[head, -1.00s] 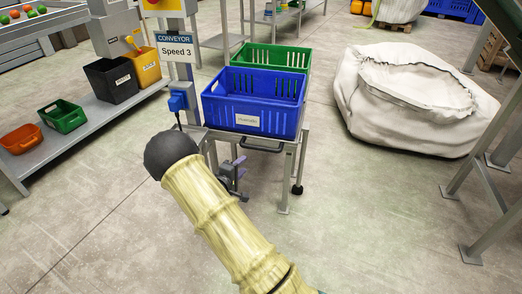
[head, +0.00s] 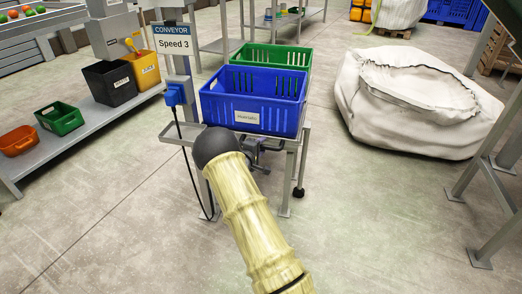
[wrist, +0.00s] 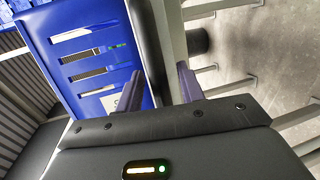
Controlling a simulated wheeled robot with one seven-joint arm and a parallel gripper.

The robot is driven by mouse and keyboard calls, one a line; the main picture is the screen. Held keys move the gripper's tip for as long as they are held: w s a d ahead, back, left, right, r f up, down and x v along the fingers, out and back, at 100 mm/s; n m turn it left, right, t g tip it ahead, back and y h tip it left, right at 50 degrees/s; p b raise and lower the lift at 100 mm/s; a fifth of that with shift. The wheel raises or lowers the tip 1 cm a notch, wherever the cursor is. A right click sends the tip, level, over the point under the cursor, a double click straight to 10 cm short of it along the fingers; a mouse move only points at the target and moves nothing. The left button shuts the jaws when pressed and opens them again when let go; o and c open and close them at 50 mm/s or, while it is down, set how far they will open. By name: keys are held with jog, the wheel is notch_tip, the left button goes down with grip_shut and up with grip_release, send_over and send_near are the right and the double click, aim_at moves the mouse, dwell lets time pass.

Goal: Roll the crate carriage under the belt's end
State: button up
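The crate carriage (head: 291,165) is a grey metal frame with a black caster, standing left of centre in the head view. It carries a blue crate (head: 280,112) with a white label. My gripper (head: 262,150) is at the carriage's near side by its dark handle, partly hidden behind my forearm. In the wrist view, the two purplish fingers of my gripper (wrist: 160,84) stand apart. A dark bar (wrist: 148,45), apparently the handle, runs into the gap between them; I cannot tell if they touch it. The blue crate (wrist: 85,55) fills the wrist view's upper left. I cannot identify the belt's end.
A green crate (head: 285,54) stands right behind the blue one. A post with a "CONVEYOR Speed 3" sign (head: 173,42) and a hanging cable is close left. A shelf with several bins (head: 108,80) lies left, a large white sack (head: 415,105) right. The floor in front is clear.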

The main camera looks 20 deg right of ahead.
jog(key=shift+w, duration=0.1)
jog(key=shift+d, duration=0.15)
jog(key=c, duration=0.6)
grip_shut()
